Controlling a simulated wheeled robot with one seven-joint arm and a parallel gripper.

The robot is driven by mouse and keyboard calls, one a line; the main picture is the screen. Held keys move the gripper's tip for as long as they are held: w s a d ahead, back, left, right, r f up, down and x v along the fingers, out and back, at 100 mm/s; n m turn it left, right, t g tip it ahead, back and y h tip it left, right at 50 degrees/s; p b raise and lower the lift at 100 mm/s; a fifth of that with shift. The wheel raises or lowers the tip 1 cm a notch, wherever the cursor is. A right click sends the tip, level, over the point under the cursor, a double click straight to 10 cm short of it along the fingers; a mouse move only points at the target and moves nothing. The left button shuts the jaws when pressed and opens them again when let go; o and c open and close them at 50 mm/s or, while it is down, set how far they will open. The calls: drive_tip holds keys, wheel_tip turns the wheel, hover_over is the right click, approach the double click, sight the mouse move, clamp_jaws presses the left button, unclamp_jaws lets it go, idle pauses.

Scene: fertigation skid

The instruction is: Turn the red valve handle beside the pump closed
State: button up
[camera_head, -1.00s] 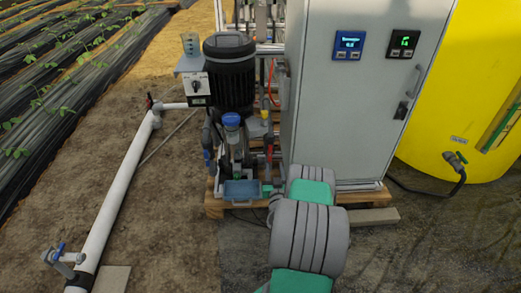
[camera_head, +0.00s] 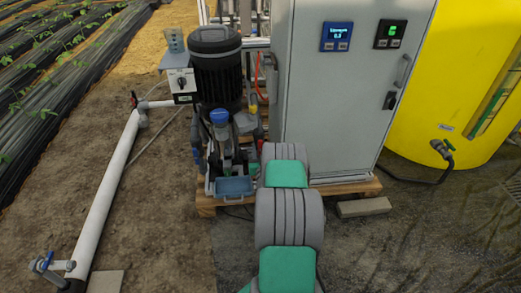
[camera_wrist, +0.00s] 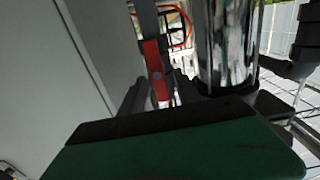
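The red valve handle (camera_wrist: 155,72) shows in the wrist view as an upright red strip on a grey pipe, between the cabinet side and a shiny cylinder. My gripper (camera_wrist: 161,90) is in front of it, with dark fingers apart on either side of the strip's lower end. I cannot tell whether they touch it. In the head view my arm hides the gripper and the handle. The pump (camera_head: 216,75), with a black ribbed motor, stands left of the cabinet.
The grey cabinet (camera_head: 335,110) stands close to the right of the pump, on a wooden pallet (camera_head: 208,205). A white pipe (camera_head: 105,190) with another red handle (camera_head: 133,98) runs along the left. A yellow tank (camera_head: 440,90) is at the right.

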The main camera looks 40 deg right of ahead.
clamp_jaws()
drive_tip(key=shift+m, duration=0.4)
drive_tip(key=shift+s+d+f+m+b, duration=0.2)
drive_tip(key=shift+m+b, duration=0.2)
drive_tip(key=shift+m, duration=2.45)
drive_tip(key=shift+s+d+f+m+b, duration=0.1)
drive_tip(key=shift+d+f+m+b, duration=0.2)
drive_tip(key=shift+m, duration=2.6)
drive_tip(key=shift+s+d+f+m+b, duration=0.15)
drive_tip(key=shift+m+b, duration=0.3)
drive_tip(key=shift+m, duration=2.4)
drive_tip(key=shift+a, duration=0.1)
unclamp_jaws()
